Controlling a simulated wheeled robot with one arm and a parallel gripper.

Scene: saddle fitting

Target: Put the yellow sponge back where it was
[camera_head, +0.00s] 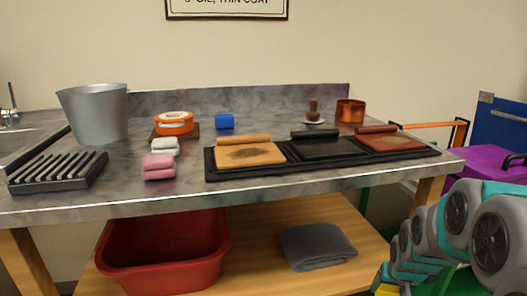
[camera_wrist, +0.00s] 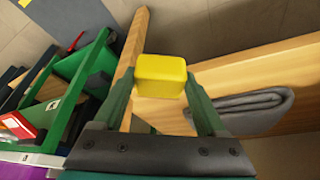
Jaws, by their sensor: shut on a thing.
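The yellow sponge (camera_wrist: 160,76) is a small block between the two green fingers of my gripper (camera_wrist: 158,90) in the wrist view. My gripper is shut on it and holds it off the floor, near the wooden lower shelf (camera_wrist: 222,84). In the head view a bit of the sponge (camera_head: 387,290) shows at the bottom edge, below my arm at the right, beside the table. Most of it is cut off there. Nothing in view marks for certain the sponge's earlier place.
The metal-topped table (camera_head: 330,181) carries a pink sponge (camera_head: 158,168), white sponge (camera_head: 166,146), blue sponge (camera_head: 224,121), orange tin (camera_head: 173,118), bucket (camera_head: 95,113), ribbed rack (camera_head: 60,172) and black tray (camera_head: 300,171) of leather pieces. Below are a red tub (camera_head: 165,250) and grey cloth (camera_head: 316,246).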

